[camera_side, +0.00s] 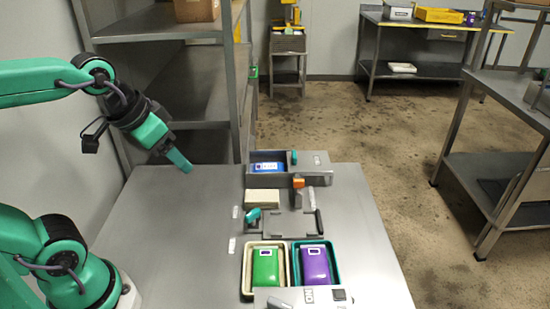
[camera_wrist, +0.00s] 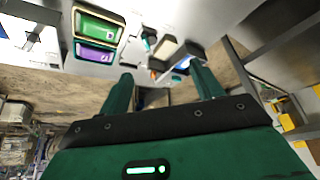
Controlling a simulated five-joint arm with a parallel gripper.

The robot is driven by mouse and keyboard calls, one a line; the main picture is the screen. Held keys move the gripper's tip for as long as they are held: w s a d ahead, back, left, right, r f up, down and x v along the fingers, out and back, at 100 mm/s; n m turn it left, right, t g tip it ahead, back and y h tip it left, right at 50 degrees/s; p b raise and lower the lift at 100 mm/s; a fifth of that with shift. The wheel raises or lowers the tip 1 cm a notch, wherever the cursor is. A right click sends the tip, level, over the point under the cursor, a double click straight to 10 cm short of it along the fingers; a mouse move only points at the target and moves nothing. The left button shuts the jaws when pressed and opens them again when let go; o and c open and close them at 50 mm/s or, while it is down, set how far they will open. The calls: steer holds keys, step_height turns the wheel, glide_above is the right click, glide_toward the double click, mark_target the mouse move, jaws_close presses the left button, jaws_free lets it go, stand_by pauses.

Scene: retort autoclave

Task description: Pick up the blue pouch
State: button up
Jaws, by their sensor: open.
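The blue pouch (camera_side: 265,168) lies in a grey tray (camera_side: 298,171) at the far end of the metal table in the side view. It shows as a small blue patch near the right finger in the wrist view (camera_wrist: 183,63). My gripper (camera_side: 182,164) is above the table's far left part, left of the blue pouch and apart from it. In the wrist view my gripper (camera_wrist: 162,76) has its two green fingers spread with nothing between them.
A green pouch (camera_side: 265,267) lies in a cream tray and a purple pouch (camera_side: 315,265) in a teal tray at the near end. A beige block (camera_side: 262,198) and a grey fixture (camera_side: 290,224) with an orange-topped post (camera_side: 298,183) stand between. A shelf rack (camera_side: 233,85) rises behind my gripper. The table's left is clear.

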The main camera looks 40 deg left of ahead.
steer(key=w+a+r+m+g, duration=0.1)
steer(key=w+r+m+g, duration=0.1)
steer(key=w, duration=0.7)
steer(key=m+g, duration=0.3)
steer(key=m, duration=0.3)
glide_above(269, 166)
steer(key=f, duration=1.8)
steer(key=shift+s+d, duration=0.25)
steer(key=shift+s, duration=0.1)
steer(key=shift+w+a+f+m, duration=0.15)
steer(key=shift+w+f+m, duration=0.15)
steer(key=shift+f, duration=1.45)
steer(key=shift+f, duration=2.6)
